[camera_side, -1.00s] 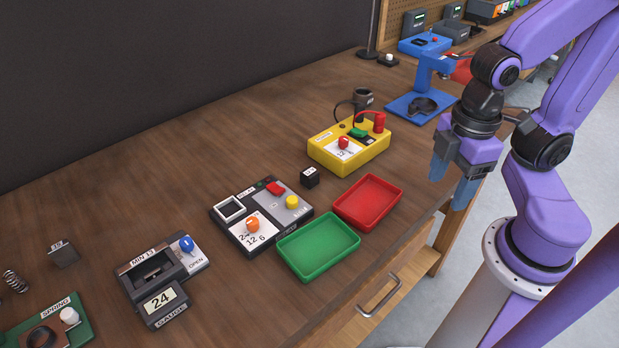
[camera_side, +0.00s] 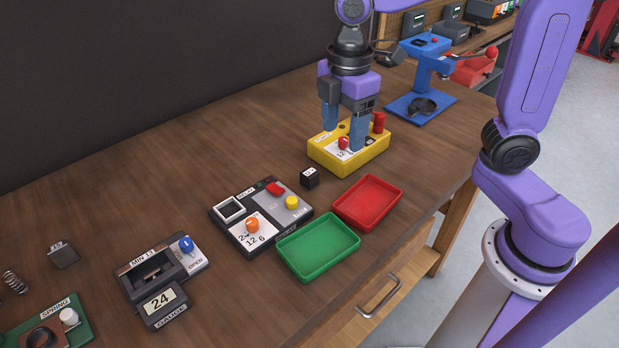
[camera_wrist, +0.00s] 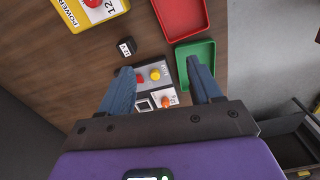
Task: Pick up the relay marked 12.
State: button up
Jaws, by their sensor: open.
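The relay (camera_side: 310,177) is a small black cube with white marks on top. It stands on the wooden bench between the yellow power box and the grey tester. In the wrist view the relay (camera_wrist: 127,47) shows a white label that seems to read 12, ahead of the left finger. My gripper (camera_side: 344,138) is open and empty, its blue fingers pointing down. In the side view it overlaps the yellow power box (camera_side: 325,158), up and right of the relay. In the wrist view the gripper (camera_wrist: 159,70) has clear space between its fingertips. It is apart from the relay.
A red tray (camera_side: 397,190) and a green tray (camera_side: 350,262) lie along the front edge. The tester (camera_side: 244,246) with orange and yellow knobs sits left of them. A gauge (camera_side: 164,305) and a small dark block (camera_side: 64,255) are further left. Bare bench lies behind the relay.

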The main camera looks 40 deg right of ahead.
jog(key=r+n, duration=0.1)
jog(key=n, duration=0.1)
send_over(312, 170)
notch_tip(312, 170, down, 17)
jog(key=shift+s+r, duration=0.1)
dwell(0.6)
jog(key=c, duration=1.1)
jog(key=shift+o, duration=0.2)
jog(key=shift+r, duration=0.15)
